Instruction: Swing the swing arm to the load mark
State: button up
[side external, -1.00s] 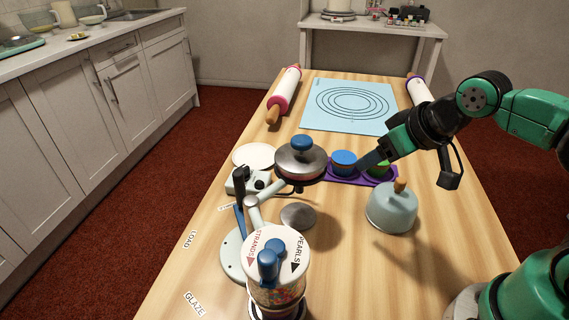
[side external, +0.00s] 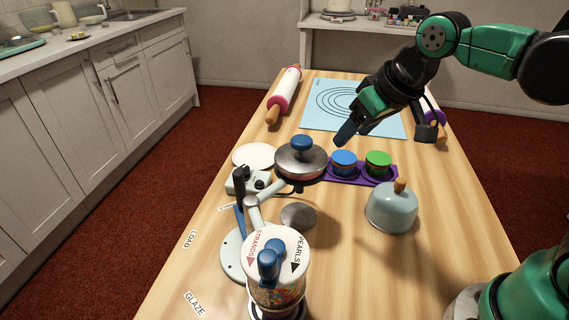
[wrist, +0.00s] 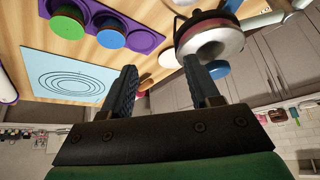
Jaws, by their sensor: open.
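The swing arm (side external: 267,207) is a pale jointed arm on a round white base (side external: 232,262) at the left of the table. At its outer end is a round pan with a silver lid and blue knob (side external: 301,143), raised above the table. The lidded pan (wrist: 212,38) also shows in the wrist view, at the upper right. The LOAD mark (side external: 190,239) is a label on the table's left edge, left of the base. My gripper (side external: 345,133) is open and empty, above and right of the lid, apart from it. Its two fingers (wrist: 160,78) stand apart in the wrist view.
A purple tray (side external: 391,173) with blue-lidded and green-lidded jars stands right of the pan. A grey kettle-like pot (side external: 391,210) is nearer. A blue mat (side external: 318,119) and rolling pins lie behind.

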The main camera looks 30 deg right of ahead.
jog(key=w+a+r+g, duration=0.1)
jog(key=w+a, duration=0.1)
jog(key=w+a+r+n+g, duration=0.1)
jog(key=w+a, duration=0.2)
jog(key=w+a+r+g, duration=0.1)
jog(key=w+a, duration=0.1)
jog(key=w, duration=0.1)
jog(key=shift+a+r, duration=0.15)
jog(key=n+g, duration=0.1)
jog(key=g, duration=0.1)
send_near(237, 173)
jog(key=shift+w+a+n+g, duration=0.1)
jog(key=shift+w+n+g, duration=0.2)
jog(key=shift+w+g, duration=0.1)
notch_tip(237, 173, down, 9)
jog(key=shift+r, duration=0.15)
jog(key=shift+f, duration=0.35)
jog(key=shift+c, duration=0.4)
grip_shut()
